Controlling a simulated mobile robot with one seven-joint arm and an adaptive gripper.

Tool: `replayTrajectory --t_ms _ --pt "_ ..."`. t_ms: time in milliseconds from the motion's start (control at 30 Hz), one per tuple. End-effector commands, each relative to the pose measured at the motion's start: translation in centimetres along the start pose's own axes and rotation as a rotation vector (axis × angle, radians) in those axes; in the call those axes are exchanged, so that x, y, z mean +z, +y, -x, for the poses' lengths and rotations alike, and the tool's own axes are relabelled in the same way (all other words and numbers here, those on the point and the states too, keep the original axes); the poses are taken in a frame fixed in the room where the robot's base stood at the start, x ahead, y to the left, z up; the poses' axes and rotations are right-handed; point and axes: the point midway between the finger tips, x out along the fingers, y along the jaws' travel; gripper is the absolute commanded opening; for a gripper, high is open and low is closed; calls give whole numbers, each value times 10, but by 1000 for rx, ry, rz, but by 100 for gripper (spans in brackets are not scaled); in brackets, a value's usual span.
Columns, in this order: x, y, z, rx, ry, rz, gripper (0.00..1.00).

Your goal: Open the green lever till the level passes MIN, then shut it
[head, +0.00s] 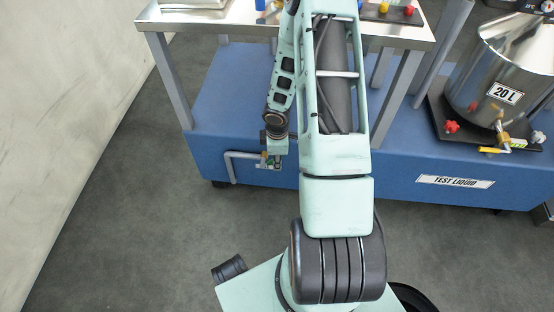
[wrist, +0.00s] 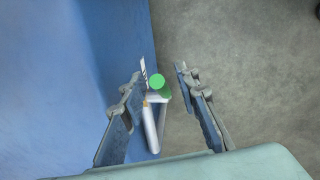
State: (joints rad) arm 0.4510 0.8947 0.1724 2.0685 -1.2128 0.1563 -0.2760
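The green lever end (wrist: 157,82) shows in the wrist view as a round green knob beside the blue frame, above a pale pipe (wrist: 150,128). My gripper (wrist: 159,76) is open, with one finger on each side of the green knob. I see no clear contact. A thin white marked strip (wrist: 143,67), possibly the level gauge, stands just left of the knob. No MIN mark or liquid level is readable. In the head view my gripper (head: 273,160) is low at the front of the blue frame, by a grey bent pipe (head: 231,165).
The blue base (head: 400,165) carries a metal table (head: 390,36) above the gripper. At right stands a steel 20 L tank (head: 500,75) with a yellow-handled tap (head: 505,146) and red knobs. A pale wall (head: 70,120) is at left. The grey floor in front is clear.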

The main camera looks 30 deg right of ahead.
Motion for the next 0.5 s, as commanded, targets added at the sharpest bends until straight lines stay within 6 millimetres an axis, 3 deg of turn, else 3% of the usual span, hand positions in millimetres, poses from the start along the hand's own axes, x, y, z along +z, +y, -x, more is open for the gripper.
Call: replayTrajectory --t_ms 100,367,500 --pt "0 0 0 0 0 0 29" --pt "0 0 0 0 0 0 0" --pt "0 0 0 0 0 1 0"
